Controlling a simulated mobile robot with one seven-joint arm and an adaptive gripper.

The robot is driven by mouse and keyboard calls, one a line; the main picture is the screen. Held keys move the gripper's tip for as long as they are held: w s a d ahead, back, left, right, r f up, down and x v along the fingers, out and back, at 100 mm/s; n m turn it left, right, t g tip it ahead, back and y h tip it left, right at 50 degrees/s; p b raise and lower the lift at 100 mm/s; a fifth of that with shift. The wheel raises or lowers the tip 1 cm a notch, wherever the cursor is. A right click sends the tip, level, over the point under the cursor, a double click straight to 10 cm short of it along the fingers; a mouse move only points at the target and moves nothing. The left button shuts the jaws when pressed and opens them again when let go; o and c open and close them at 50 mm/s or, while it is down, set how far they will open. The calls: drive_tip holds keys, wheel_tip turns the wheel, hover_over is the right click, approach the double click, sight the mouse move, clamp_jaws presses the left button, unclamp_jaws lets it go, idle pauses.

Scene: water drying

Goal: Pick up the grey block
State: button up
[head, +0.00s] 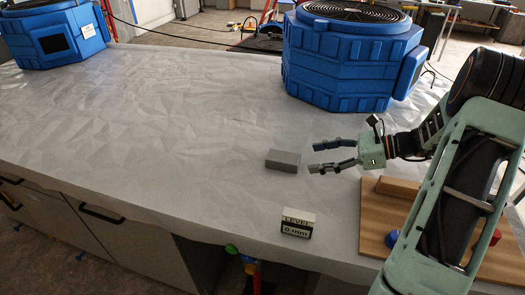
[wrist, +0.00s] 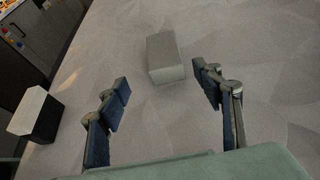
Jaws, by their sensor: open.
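The grey block (head: 283,160) lies on the pale covered table, left of my gripper in the head view. My gripper (head: 312,158) is open and empty, its fingers pointing left towards the block with a small gap between. In the wrist view the grey block (wrist: 165,57) lies ahead of the two fingertips (wrist: 160,82), roughly centred between them and not enclosed. No finger appears to touch it.
A small box labelled "LEVEL 0 mm" (head: 298,223) stands near the front edge; it also shows in the wrist view (wrist: 38,116). Blue machines stand at the back right (head: 345,62) and far left (head: 55,38). A wooden board (head: 378,212) lies right. The table's left and middle are clear.

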sight(289, 158)
drive_tip(key=shift+w+a, duration=0.4)
drive_tip(key=p+x, duration=0.1)
drive_tip(key=x, duration=0.9)
drive_tip(key=shift+w+a, duration=0.15)
drive_tip(key=shift+w, duration=0.1)
drive_tip(key=c, duration=1.2)
drive_tip(key=shift+c, duration=0.5)
drive_tip(key=shift+r, duration=0.1)
